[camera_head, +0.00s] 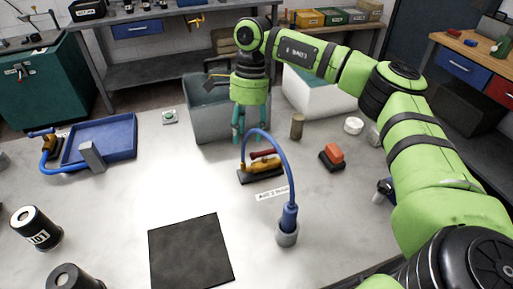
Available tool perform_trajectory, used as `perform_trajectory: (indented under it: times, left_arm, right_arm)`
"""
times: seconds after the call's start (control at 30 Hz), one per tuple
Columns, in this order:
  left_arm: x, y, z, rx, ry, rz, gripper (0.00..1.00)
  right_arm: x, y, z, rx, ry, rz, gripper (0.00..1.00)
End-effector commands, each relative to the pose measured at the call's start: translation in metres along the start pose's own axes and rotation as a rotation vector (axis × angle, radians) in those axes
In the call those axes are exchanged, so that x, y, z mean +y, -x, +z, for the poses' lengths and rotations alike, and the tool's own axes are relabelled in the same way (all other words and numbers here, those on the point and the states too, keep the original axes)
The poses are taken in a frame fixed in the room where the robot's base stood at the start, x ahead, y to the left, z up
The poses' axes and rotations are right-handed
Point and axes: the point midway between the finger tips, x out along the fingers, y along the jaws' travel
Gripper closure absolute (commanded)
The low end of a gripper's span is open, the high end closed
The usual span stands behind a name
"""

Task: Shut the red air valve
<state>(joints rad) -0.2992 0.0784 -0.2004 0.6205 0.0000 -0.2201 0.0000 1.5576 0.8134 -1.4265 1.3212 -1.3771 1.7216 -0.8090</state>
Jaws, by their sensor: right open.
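The air valve (262,168) stands on a dark base near the middle of the table. It has a yellow body and a red lever (263,154) lying roughly level along its top. A blue hose (285,160) arches from it to a blue fitting (288,217) in a grey socket at the front right. My right gripper (238,136) points down just behind and left of the valve, in front of a grey bin. Its teal fingers are open, and nothing shows between them. They look apart from the lever, though the depth is hard to judge. My left gripper is not in view.
A grey bin (205,118) stands behind the valve. An orange-red block (333,152) on a dark base and a brown cylinder (297,126) are at right. A blue tray (110,140) is at left, and a black mat (190,250) lies in front. The table's centre left is clear.

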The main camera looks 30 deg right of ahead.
Motion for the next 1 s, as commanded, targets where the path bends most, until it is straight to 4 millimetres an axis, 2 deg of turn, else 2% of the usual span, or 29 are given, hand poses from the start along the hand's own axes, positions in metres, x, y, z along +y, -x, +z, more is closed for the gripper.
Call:
perform_trajectory:
  times: [0.03, 0.1, 0.2, 0.63, 0.8, 1.0]
  left_arm:
    - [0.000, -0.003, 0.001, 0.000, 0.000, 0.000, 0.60]
    - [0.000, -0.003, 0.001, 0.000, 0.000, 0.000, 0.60]
    - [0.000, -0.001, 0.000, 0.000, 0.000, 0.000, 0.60]
    - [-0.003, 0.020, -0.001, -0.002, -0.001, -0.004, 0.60]
    - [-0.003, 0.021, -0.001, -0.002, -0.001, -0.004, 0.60]
    - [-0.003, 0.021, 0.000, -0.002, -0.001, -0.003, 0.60]
  right_arm:
    - [0.001, 0.000, -0.013, 0.061, -0.009, 0.006, 0.52]
    - [0.002, 0.002, -0.026, 0.123, -0.020, 0.014, 0.52]
    - [0.004, 0.000, -0.034, 0.158, -0.028, 0.021, 0.52]
    - [0.006, -0.057, -0.043, 0.156, -0.028, 0.022, 0.52]
    - [0.005, -0.066, -0.043, 0.154, -0.027, 0.020, 0.52]
    - [0.005, -0.067, -0.043, 0.154, -0.027, 0.020, 0.52]
